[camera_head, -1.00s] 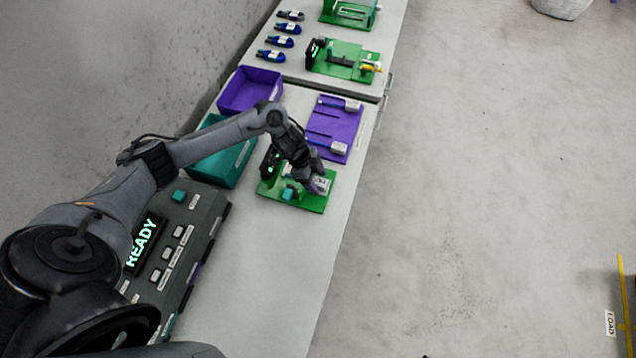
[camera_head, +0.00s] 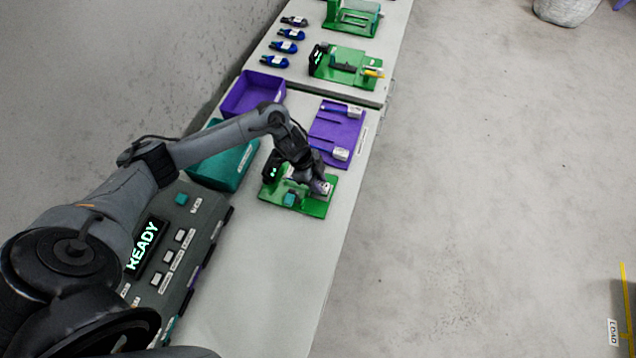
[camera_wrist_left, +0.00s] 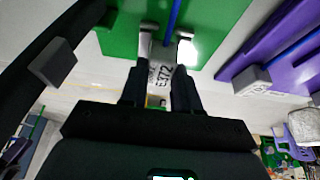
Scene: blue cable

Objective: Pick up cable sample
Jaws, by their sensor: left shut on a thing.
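My left gripper (camera_wrist_left: 160,95) is shut on this end block, with one dark finger on each side. The blue cable runs away from the block over a green fixture plate (camera_wrist_left: 120,38). In the head view my left gripper (camera_head: 321,187) is low over the right part of the green fixture (camera_head: 312,209) and hides most of the sample. I cannot tell whether the sample touches the fixture. My right gripper is not in view.
A purple rack (camera_head: 325,122) with two more cable samples lies just beyond the fixture. A teal bin (camera_head: 215,172) and a purple bin (camera_head: 233,104) stand to the left. The control panel (camera_head: 205,235) reads "READY". The near bench top (camera_head: 265,285) is clear.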

